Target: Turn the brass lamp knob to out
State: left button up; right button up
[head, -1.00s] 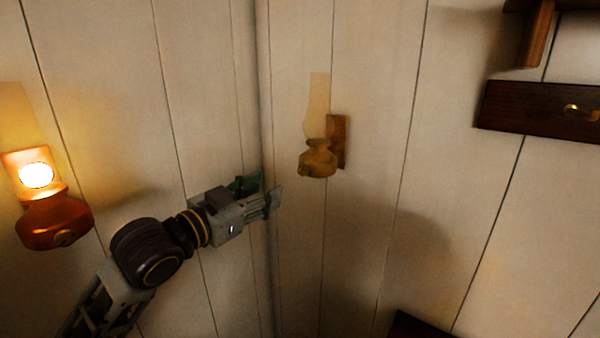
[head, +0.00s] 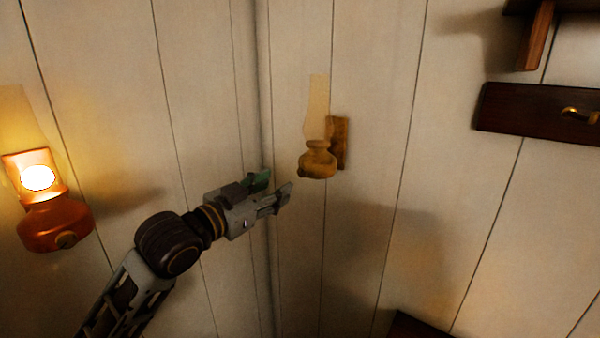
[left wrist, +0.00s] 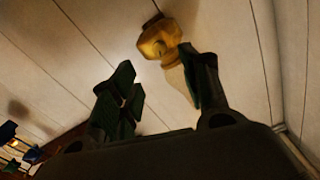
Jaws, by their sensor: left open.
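The brass lamp (head: 317,164) hangs on the wall just right of the corner, on a wooden backing, with a tall pale glass chimney. It shows no flame. A small dark spot at the lower left of its body may be the knob; I cannot make it out clearly. My left gripper (head: 277,186) is open and empty, to the lower left of the lamp, apart from it in the picture. In the left wrist view the brass lamp (left wrist: 158,38) shows beyond the fingers, near the right finger, which overlaps its chimney. My right gripper is not in view.
A lit copper-coloured lamp (head: 54,222) with a round knob hangs on the wall at the far left. A dark wooden board (head: 530,108) with a brass hook is at the upper right. The panelled wall below the brass lamp is bare.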

aim_at(301, 172)
pick_arm(q)
jog(key=p+x, duration=0.1)
jog(key=x, duration=0.7)
jog(key=shift+w+d, duration=0.1)
jog(key=shift+p+x, duration=0.45)
jog(key=shift+x, duration=0.8)
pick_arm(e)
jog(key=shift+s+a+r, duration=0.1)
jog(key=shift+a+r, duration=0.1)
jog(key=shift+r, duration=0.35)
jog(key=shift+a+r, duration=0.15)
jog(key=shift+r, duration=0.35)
pick_arm(q)
jog(key=shift+c, duration=0.4)
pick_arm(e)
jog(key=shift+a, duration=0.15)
pick_arm(q)
jog(key=c, duration=0.4)
grip_shut()
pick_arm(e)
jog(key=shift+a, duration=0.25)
